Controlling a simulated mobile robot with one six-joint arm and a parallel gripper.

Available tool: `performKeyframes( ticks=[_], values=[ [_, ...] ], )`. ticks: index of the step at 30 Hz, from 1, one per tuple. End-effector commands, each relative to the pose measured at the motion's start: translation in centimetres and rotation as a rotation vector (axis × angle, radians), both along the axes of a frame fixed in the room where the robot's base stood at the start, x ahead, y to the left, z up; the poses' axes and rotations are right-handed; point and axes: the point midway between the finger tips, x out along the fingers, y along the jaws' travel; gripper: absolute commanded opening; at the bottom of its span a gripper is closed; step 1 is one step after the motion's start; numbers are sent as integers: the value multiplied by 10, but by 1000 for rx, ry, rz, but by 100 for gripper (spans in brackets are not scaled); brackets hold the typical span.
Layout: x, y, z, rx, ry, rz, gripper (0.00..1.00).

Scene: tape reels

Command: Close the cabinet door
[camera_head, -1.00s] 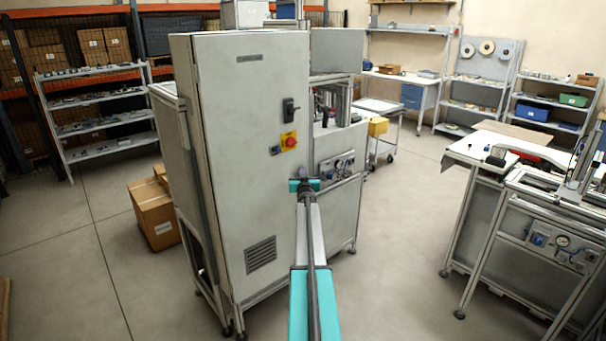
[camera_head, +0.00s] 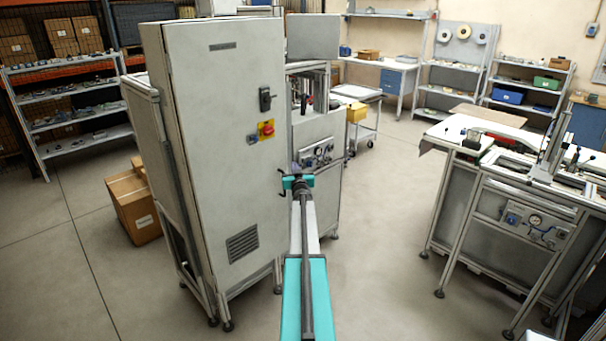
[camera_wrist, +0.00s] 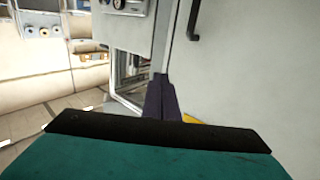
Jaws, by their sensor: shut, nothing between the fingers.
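The cabinet door (camera_head: 215,130) is a tall light grey panel with a black handle (camera_head: 265,99), a red and yellow switch and a lower vent. I cannot tell how far it stands ajar. The door also fills the right of the wrist view (camera_wrist: 260,70), with the handle (camera_wrist: 193,20) near the top. My gripper (camera_head: 297,172) is just right of the door's right edge in the head view. Its dark fingers (camera_wrist: 160,97) are shut and empty, in front of the door's edge in the wrist view. Contact with the door cannot be told.
A machine with a gauge panel (camera_head: 318,153) stands right behind the door's edge. A workbench (camera_head: 500,190) stands at the right. A cardboard box (camera_head: 135,208) sits on the floor at the left. The floor between cabinet and workbench is clear.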

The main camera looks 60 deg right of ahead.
Motion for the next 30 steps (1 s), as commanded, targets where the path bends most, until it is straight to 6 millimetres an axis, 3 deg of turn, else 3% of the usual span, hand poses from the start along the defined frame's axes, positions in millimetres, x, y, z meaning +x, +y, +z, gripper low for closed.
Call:
performKeyframes(
  ticks=[12,30],
  values=[
    [-44,11,-1,0,1,-1,0],
    [-49,12,-1,2,1,-1,0]
  ],
)
